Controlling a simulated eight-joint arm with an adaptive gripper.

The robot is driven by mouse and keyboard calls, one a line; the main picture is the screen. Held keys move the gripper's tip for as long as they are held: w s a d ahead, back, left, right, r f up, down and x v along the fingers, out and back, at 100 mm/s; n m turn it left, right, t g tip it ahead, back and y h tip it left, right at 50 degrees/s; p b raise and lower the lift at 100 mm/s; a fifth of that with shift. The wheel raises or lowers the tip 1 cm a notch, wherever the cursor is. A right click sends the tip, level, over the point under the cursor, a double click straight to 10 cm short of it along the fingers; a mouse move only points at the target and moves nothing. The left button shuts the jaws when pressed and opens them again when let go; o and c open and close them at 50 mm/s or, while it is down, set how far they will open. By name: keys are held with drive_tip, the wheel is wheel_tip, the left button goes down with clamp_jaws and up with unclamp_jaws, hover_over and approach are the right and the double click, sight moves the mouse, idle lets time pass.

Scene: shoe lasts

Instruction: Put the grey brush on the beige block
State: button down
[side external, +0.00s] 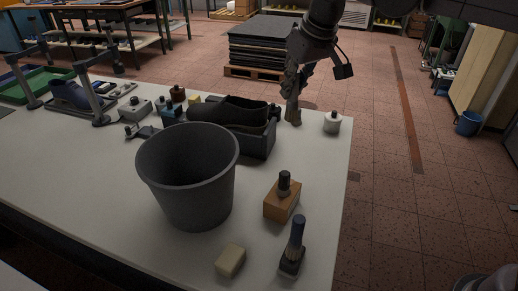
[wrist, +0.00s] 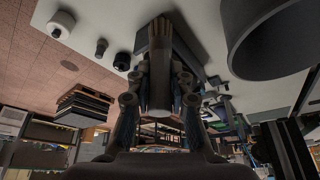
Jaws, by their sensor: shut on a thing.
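My gripper (side external: 292,88) is shut on the grey brush (side external: 293,113), near the table's far right edge in the side view. The brush points downward; I cannot tell whether its end touches the table. In the wrist view the brush (wrist: 160,70) lies between the fingers of my gripper (wrist: 158,80), its wider ribbed end away from me. The beige block (side external: 230,261) lies at the front of the table, with nothing on it, well apart from my gripper. The block cannot be made out in the wrist view.
A large grey bucket (side external: 187,180) stands between my gripper and the beige block. A dark tray (side external: 258,143) with a shoe form is left of the gripper, a white jar (side external: 332,123) right. A brown block (side external: 281,204) bears a dark-capped piece; a blue-handled brush (side external: 294,246) stands in front.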

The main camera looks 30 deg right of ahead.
drive_tip(key=s+a+n+y, duration=0.2)
drive_tip(key=s+a+n, duration=0.4)
drive_tip(key=s+a, duration=0.65)
drive_tip(key=shift+g, duration=0.3)
drive_tip(key=shift+s+a+f, duration=0.7)
drive_tip(key=shift+a+f, duration=1)
drive_tip(key=shift+f, duration=1.05)
drive_tip(key=shift+s+a+f, duration=0.7)
drive_tip(key=shift+a+f, duration=1.05)
drive_tip(key=shift+f, duration=0.95)
drive_tip(key=shift+s+a+f, duration=0.7)
drive_tip(key=shift+a+f, duration=1)
drive_tip(key=shift+f, duration=1.05)
drive_tip(key=shift+f, duration=0.1)
drive_tip(key=c, duration=1.2)
unclamp_jaws()
